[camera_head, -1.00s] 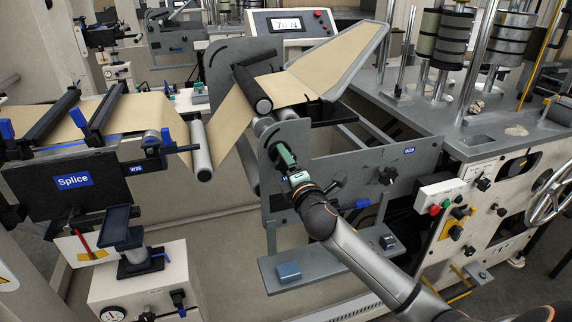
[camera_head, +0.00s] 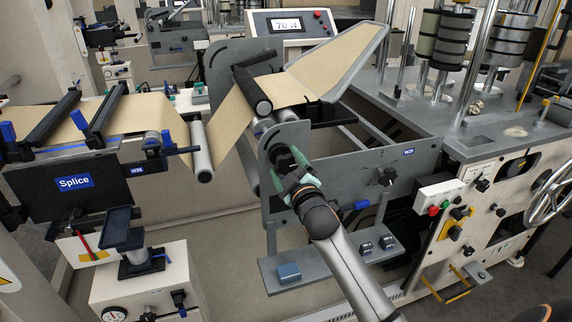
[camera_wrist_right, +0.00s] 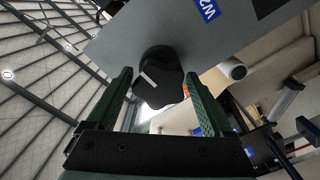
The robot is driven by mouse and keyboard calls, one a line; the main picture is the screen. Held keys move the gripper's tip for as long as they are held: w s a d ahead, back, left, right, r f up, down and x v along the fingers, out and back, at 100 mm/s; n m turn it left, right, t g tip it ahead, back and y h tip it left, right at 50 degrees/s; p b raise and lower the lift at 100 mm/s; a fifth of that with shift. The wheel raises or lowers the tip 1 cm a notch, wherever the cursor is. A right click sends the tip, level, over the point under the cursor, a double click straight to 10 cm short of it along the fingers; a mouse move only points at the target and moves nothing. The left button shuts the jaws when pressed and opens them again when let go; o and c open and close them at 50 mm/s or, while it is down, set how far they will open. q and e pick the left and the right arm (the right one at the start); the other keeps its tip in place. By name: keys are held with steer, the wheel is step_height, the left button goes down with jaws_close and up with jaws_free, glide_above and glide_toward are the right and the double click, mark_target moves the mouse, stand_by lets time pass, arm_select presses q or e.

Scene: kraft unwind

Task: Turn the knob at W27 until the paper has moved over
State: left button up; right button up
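A dark lobed knob (camera_wrist_right: 160,76) with a white mark sits on a grey plate, between the two green fingers of my right gripper (camera_wrist_right: 162,90) in the right wrist view. The fingers stand apart with a gap on both sides of the knob. In the head view the right gripper (camera_head: 298,180) is just in front of the knob (camera_head: 281,156) on the grey side plate (camera_head: 293,131). A blue label on the plate (camera_wrist_right: 208,9) is cut off at the frame edge. The brown paper (camera_head: 232,115) runs over rollers toward the right. My left gripper is not in view.
A splice table (camera_head: 72,182) stands at the left. A display (camera_head: 290,24) reads about 70 N. Another dark knob (camera_head: 387,176) sits on the panel to the right. A grey shelf (camera_head: 325,264) with small blocks lies below my right arm.

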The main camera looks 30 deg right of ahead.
steer(key=shift+o, duration=0.9)
steer(key=p+v, duration=0.2)
steer(key=v, duration=0.3)
steer(key=shift+s+p, duration=0.3)
steer(key=shift+s+a, duration=0.25)
steer(key=shift+s, duration=0.45)
steer(key=s+a+f+g+y, duration=0.1)
steer(key=s+a+f, duration=0.1)
steer(key=f, duration=0.3)
steer(key=s+a+f+m+g+y, duration=0.1)
steer(key=s+a+f, duration=0.15)
steer(key=f, duration=0.25)
steer(key=s+a+f+g+y, duration=0.1)
steer(key=s+a+f, duration=0.1)
steer(key=f, duration=0.2)
steer(key=s+a+f+m+g+y, duration=0.2)
steer(key=s+a+f, duration=0.3)
steer(key=s+f, duration=0.2)
steer(key=s+a+f+m+g+y, duration=0.1)
steer(key=s+a+f+g, duration=0.2)
steer(key=s, duration=0.8)
step_height(320, 180, down, 5)
steer(key=shift+s+a+r+m+y+p, duration=0.1)
steer(key=shift+s+a+m+y+p, duration=0.25)
steer(key=shift+a, duration=0.85)
